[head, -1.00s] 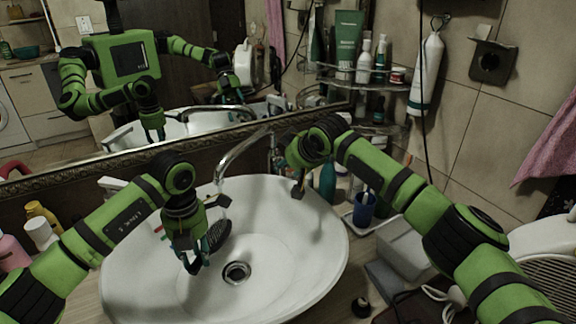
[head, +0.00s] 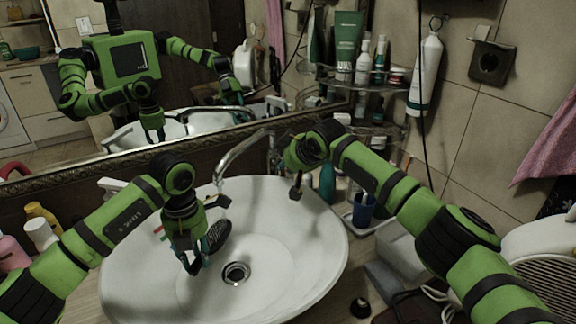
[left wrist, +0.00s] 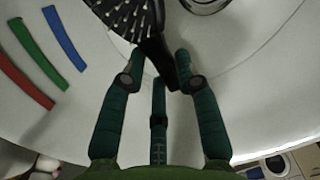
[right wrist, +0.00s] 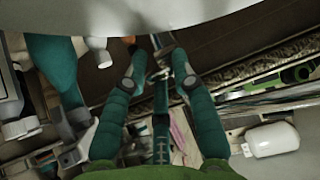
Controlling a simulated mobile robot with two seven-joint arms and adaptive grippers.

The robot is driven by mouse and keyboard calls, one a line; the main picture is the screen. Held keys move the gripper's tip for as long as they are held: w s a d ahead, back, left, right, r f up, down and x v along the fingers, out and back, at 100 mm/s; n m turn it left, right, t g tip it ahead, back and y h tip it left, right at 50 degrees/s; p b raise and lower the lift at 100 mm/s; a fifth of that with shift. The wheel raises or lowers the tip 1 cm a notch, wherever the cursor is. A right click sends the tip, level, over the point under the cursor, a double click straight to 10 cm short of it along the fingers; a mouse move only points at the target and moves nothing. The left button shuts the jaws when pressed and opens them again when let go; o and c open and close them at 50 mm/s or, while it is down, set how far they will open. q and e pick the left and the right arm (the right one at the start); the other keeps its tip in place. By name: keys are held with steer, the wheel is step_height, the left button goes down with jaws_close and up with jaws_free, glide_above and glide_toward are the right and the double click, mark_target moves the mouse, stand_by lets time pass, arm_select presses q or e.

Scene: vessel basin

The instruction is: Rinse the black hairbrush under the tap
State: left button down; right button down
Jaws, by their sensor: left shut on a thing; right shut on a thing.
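The black hairbrush (head: 217,236) is held by my left gripper (head: 196,260) over the left side of the white basin (head: 318,262). In the left wrist view, the bristled head (left wrist: 127,16) faces the camera and the handle (left wrist: 158,58) runs down between the fingertips. The metal tap (head: 238,152) arches over the back of the basin, with its spout above and close to the brush. I make out no water stream. My right gripper (head: 297,190) is behind the basin's back right rim. In the right wrist view it is shut on a small metal part (right wrist: 163,55), apparently the tap's lever.
The drain (head: 236,273) lies in the basin's middle. A blue cup (head: 363,210) and bottles stand right of the basin, below a corner shelf (head: 360,85). Bottles (head: 42,222) stand at the left. A mirror (head: 170,60) spans the wall behind.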

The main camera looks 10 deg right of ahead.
steer(key=shift+s+f, duration=0.3)
steer(key=shift+f, duration=0.4)
steer(key=shift+a, duration=0.1)
steer(key=c, duration=1)
jaws_free()
steer(key=shift+c, duration=0.2)
steer(key=shift+w+r, duration=0.1)
steer(key=shift+r, duration=0.15)
steer(key=shift+r, duration=0.15)
steer(key=v, duration=1.1)
steer(key=shift+s, duration=0.4)
steer(key=shift+c, duration=0.2)
